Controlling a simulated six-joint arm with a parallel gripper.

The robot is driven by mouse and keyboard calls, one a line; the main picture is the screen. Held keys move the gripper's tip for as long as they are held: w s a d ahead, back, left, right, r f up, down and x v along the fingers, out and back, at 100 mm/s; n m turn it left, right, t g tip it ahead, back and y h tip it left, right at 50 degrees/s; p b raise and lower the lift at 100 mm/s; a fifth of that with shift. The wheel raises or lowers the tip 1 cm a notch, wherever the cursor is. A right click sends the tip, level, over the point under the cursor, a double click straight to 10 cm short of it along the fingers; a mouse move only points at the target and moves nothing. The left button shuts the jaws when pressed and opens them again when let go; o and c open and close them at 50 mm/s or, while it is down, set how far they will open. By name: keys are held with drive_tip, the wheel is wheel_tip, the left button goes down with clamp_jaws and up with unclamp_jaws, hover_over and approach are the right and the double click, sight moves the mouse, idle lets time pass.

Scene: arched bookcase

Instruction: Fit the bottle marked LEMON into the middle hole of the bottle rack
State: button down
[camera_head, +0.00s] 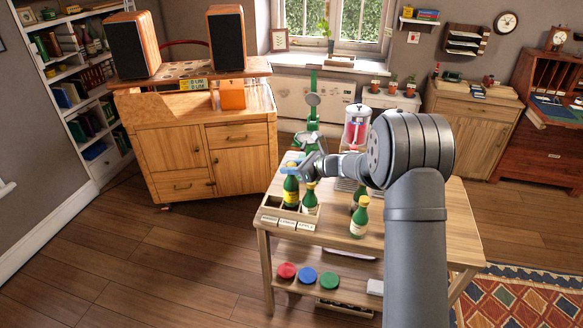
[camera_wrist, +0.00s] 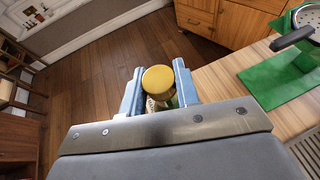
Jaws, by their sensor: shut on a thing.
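The bottle rack (camera_head: 274,207) stands at the front left corner of the table, with three small tags on its front. My gripper (camera_head: 292,164) is shut on a green bottle with a yellow label (camera_head: 291,193); the word on it is too small to read. The bottle looks upright at the middle of the rack; I cannot tell how deep its base sits. In the wrist view, its yellow cap (camera_wrist: 158,79) shows between the blue fingers of my gripper (camera_wrist: 159,90). Another green bottle (camera_head: 310,199) stands at the rack's right end. A third bottle (camera_head: 359,218) stands on the table, right of the rack.
A green stand (camera_head: 313,115) and a clear dispenser with red contents (camera_head: 357,127) are toward the back of the table. Red, blue and green discs (camera_head: 308,276) lie on the lower shelf. A wooden cabinet (camera_head: 203,150) stands to the left, across bare floor.

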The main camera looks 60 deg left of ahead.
drive_tip(key=shift+f, duration=1.45)
drive_tip(key=shift+r, duration=0.1)
drive_tip(key=shift+r, duration=1.05)
drive_tip(key=shift+f, duration=1.1)
idle(0.8)
drive_tip(key=c, duration=1)
unclamp_jaws()
drive_tip(key=shift+f, duration=0.1)
drive_tip(key=v, duration=1.7)
drive_tip(key=shift+w+d, duration=0.15)
drive_tip(key=shift+d, duration=0.05)
